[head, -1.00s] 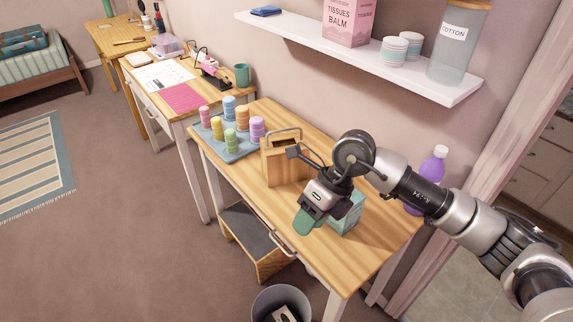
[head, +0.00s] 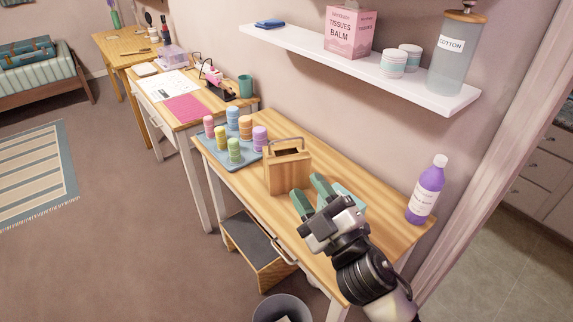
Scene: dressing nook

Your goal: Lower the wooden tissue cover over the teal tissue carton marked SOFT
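The wooden tissue cover (head: 288,174) stands upright on the desk, with a dark slot in its top and a grey handle arched over it. The teal tissue carton (head: 353,199) sits on the desk to its right, mostly hidden behind my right gripper; I cannot read its marking. My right gripper (head: 309,189) is open and empty, its two green fingers spread apart and pointing toward the cover, just right of it. My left gripper is not in view.
A blue tray (head: 226,160) of several coloured spools lies left of the cover. A purple bottle (head: 426,190) stands at the desk's right end. A shelf (head: 300,40) overhangs the back. A step stool (head: 262,262) and bin (head: 282,308) stand below.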

